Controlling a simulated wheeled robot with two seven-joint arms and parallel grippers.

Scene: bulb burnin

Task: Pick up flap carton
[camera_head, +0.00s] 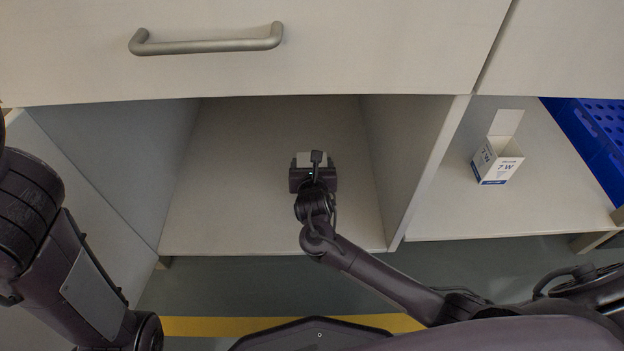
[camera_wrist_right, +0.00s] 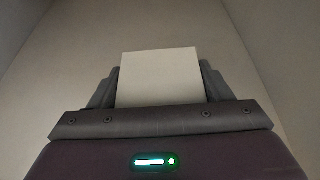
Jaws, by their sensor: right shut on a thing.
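My right gripper (camera_head: 312,163) reaches into the middle shelf bay and is shut on a pale, plain box (camera_head: 311,158). In the right wrist view, the box (camera_wrist_right: 160,76) sits between the two dark fingers (camera_wrist_right: 160,88), its flat pale face showing. The gripper hides much of it, and I cannot tell whether it has a flap. Another small white carton (camera_head: 497,162) marked "7 W", with a blue band and a raised flap, stands in the right bay, well apart from the gripper. My left arm shows at the left, but its gripper is out of view.
The middle bay's floor (camera_head: 220,215) is clear around my gripper, with side walls (camera_head: 405,150) left and right. A drawer front with a metal handle (camera_head: 206,46) overhangs it. A blue crate (camera_head: 597,130) stands at the far right.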

